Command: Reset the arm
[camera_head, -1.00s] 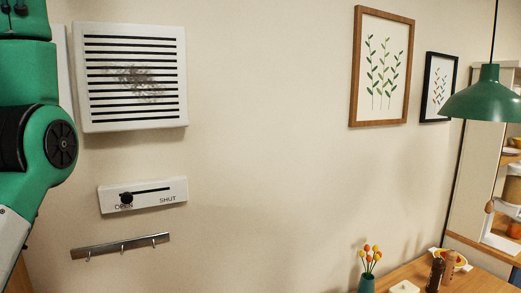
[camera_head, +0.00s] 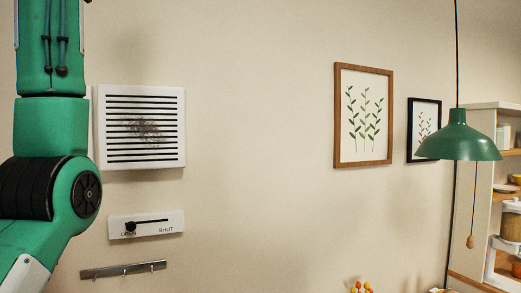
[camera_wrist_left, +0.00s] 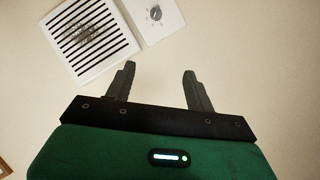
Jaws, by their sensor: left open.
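My left gripper (camera_wrist_left: 158,84) shows in the left wrist view. Its two dark fingers are apart with nothing between them, in front of bare wall. In the head view, my green left arm fills the left side, and its gripper is out of the picture. My right gripper is in neither view.
A white slatted vent (camera_head: 142,127) with a dark smudge is on the wall beside my left arm. Below it are a slider panel (camera_head: 146,225), knob at the OPEN end, and a hook rail (camera_head: 123,269). Framed prints (camera_head: 363,115) and a green lamp (camera_head: 460,140) are at right.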

